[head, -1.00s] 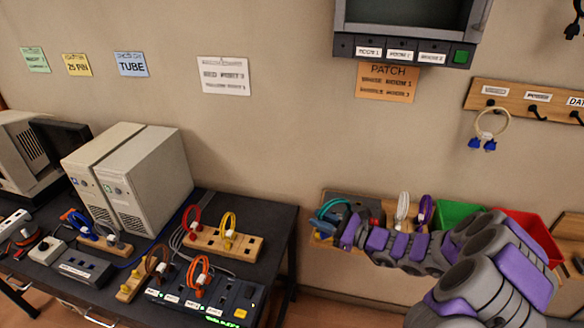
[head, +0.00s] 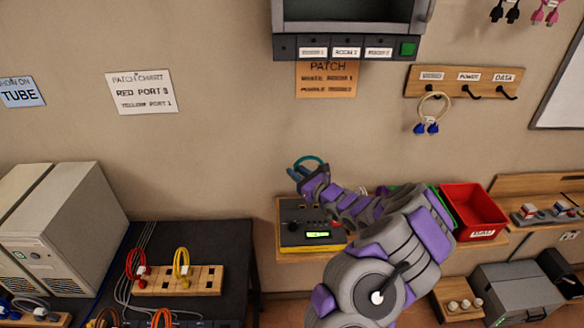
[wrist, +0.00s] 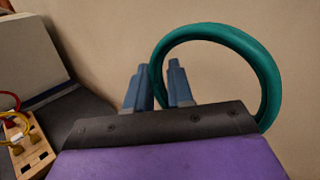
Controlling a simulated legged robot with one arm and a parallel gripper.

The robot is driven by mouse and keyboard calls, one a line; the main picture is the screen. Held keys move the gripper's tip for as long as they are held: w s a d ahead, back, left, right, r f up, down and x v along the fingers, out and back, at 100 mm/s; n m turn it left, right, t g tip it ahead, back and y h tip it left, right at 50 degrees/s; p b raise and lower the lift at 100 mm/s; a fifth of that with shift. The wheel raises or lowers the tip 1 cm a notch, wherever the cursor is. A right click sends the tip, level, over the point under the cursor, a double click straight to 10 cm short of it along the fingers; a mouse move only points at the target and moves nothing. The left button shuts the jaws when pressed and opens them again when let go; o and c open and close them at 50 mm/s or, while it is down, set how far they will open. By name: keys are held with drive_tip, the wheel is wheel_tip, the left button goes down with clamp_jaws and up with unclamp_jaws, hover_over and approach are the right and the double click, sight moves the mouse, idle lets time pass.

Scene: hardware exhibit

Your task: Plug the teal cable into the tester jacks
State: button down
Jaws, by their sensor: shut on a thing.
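The teal cable (head: 309,160) is a bent loop at the tip of my gripper (head: 298,172), up in front of the wall. In the wrist view the teal loop (wrist: 272,75) rises beside and behind the right finger of my gripper (wrist: 158,82). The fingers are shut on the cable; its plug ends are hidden. The tester (head: 296,212), a dark box with a green lit display and yellow lower trim, sits on a wooden wall shelf below my gripper. My arm covers its right side. Its jacks are too small to make out clearly.
A red bin (head: 470,207) stands right of my arm, with a green bin partly hidden. A dark table (head: 215,240) at left holds a wooden block (head: 190,282) with red and yellow cables. A monitor overhangs above.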

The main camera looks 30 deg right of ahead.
drive_tip(key=shift+d+f+b, duration=0.3)
drive_tip(key=shift+f, duration=0.4)
drive_tip(key=shift+d+f+b, duration=0.3)
drive_tip(key=shift+f, duration=0.4)
drive_tip(key=shift+a+f+b, duration=0.2)
drive_tip(key=shift+f+b, duration=0.1)
drive_tip(key=shift+f, duration=0.45)
drive_tip(key=shift+a+f+b, duration=0.2)
drive_tip(key=shift+f+b, duration=0.1)
drive_tip(key=shift+f, duration=0.45)
drive_tip(key=shift+d+f, duration=0.1)
drive_tip(key=shift+f, duration=0.05)
drive_tip(key=shift+d, duration=0.15)
drive_tip(key=shift+s, duration=0.15)
drive_tip(key=shift+f+b, duration=0.4)
drive_tip(key=shift+f, duration=0.55)
idle(1.5)
drive_tip(key=shift+c, duration=1.3)
unclamp_jaws()
